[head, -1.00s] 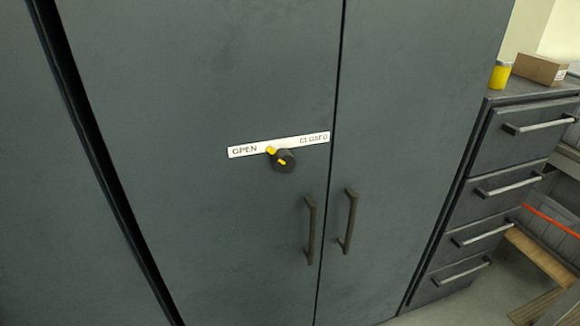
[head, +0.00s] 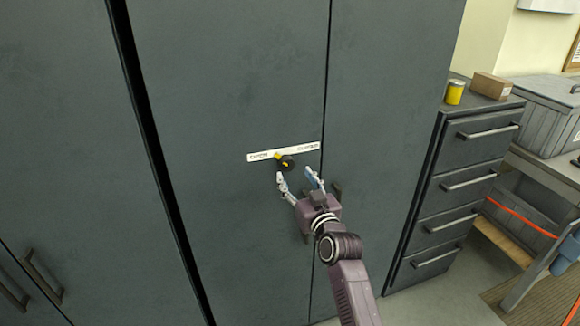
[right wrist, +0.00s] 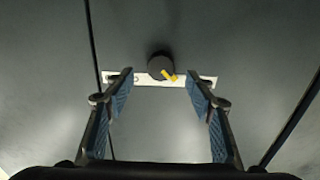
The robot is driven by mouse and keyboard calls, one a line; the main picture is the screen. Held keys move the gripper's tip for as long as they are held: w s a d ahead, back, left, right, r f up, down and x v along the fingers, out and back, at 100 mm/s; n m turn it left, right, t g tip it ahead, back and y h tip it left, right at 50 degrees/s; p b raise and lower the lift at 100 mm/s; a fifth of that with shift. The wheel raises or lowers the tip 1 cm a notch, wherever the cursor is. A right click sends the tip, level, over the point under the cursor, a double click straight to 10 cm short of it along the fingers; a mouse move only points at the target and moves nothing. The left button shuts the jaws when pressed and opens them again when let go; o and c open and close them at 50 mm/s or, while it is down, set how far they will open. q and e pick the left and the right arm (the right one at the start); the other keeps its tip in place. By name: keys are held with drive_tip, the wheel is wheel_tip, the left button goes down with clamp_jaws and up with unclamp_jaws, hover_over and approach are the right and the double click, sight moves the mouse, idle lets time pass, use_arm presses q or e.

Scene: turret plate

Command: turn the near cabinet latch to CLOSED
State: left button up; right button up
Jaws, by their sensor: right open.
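The latch (head: 286,162) is a dark round knob with a yellow pointer, on the grey cabinet door. A white label strip (head: 258,156) behind it reads OPEN at the left and CLOSED at the right. The yellow pointer leans up and to the left, toward OPEN. My right gripper (head: 294,176) is open and empty, just below the knob in the head view. In the right wrist view the knob (right wrist: 160,66) lies ahead of and between the open fingers (right wrist: 158,95), apart from them. My left gripper is not in view.
A drawer unit (head: 466,180) stands to the right, with a yellow can (head: 454,92) and a cardboard box (head: 490,86) on top. The door face around the latch is clear.

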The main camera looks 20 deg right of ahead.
sight(288, 166)
drive_tip(key=w, duration=0.3)
drive_tip(key=shift+w+a+r+p, duration=0.1)
drive_tip(key=shift+w+r+p, duration=0.05)
drive_tip(key=shift+w+p, duration=0.25)
drive_tip(key=shift+w, duration=1.1)
drive_tip(key=c, duration=1.2)
drive_tip(key=shift+o, duration=0.2)
